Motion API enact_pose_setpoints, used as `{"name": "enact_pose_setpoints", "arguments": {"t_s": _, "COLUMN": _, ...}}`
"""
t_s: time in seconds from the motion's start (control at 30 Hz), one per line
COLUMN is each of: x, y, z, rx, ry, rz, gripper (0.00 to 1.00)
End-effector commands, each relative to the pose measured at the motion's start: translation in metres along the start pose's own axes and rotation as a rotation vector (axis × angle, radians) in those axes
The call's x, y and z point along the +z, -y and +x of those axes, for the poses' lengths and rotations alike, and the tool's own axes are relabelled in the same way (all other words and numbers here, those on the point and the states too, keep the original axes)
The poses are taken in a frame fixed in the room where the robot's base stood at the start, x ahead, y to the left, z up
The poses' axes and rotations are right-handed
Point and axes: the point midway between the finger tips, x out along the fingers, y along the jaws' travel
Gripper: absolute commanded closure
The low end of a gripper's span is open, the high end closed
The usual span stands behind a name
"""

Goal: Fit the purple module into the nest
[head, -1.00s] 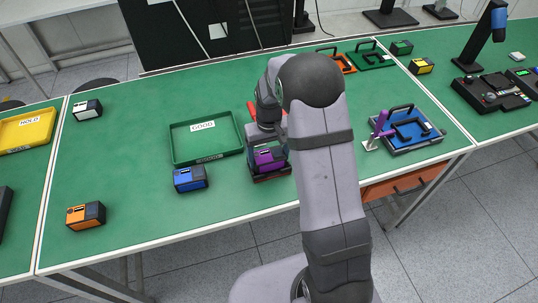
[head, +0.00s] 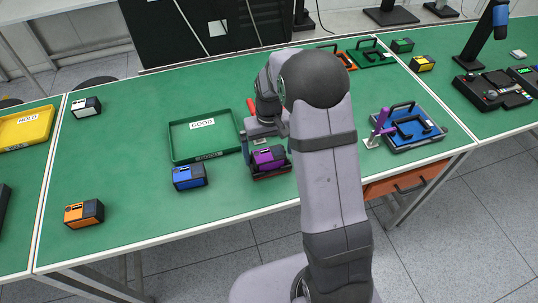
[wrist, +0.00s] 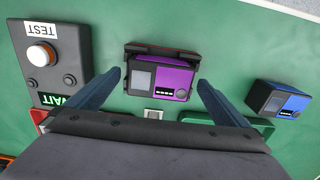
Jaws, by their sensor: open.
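The purple module (head: 269,157) sits at the dark nest (head: 272,176) near the front edge of the table. In the wrist view the purple module (wrist: 172,79) lies within the outline of the nest (wrist: 163,48), whose raised corners show along the far side. I cannot tell if it is fully seated. My gripper (wrist: 156,80) is open, with one blue-grey finger toward each side of the module and visible gaps between. Nothing is held.
A test box (wrist: 50,62) with a white button and a WAIT display stands beside the nest. A blue module (head: 190,177) and the green GOOD tray (head: 178,158) are to the left. An orange module (head: 84,214) is further left. A blue fixture (head: 425,141) with a purple lever is right.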

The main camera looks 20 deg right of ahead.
Motion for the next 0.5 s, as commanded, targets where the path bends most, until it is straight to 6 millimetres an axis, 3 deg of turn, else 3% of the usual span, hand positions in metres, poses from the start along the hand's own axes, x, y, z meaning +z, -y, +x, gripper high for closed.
{"name": "enact_pose_setpoints", "arguments": {"t_s": 0.3, "x": -0.001, "y": 0.0, "z": -0.042, "rx": 0.0, "ry": -0.004, "rz": 0.0, "gripper": 0.0}}
{"name": "enact_pose_setpoints", "arguments": {"t_s": 0.5, "x": 0.0, "y": 0.0, "z": -0.053, "rx": 0.0, "ry": -0.001, "rz": 0.0, "gripper": 0.0}}
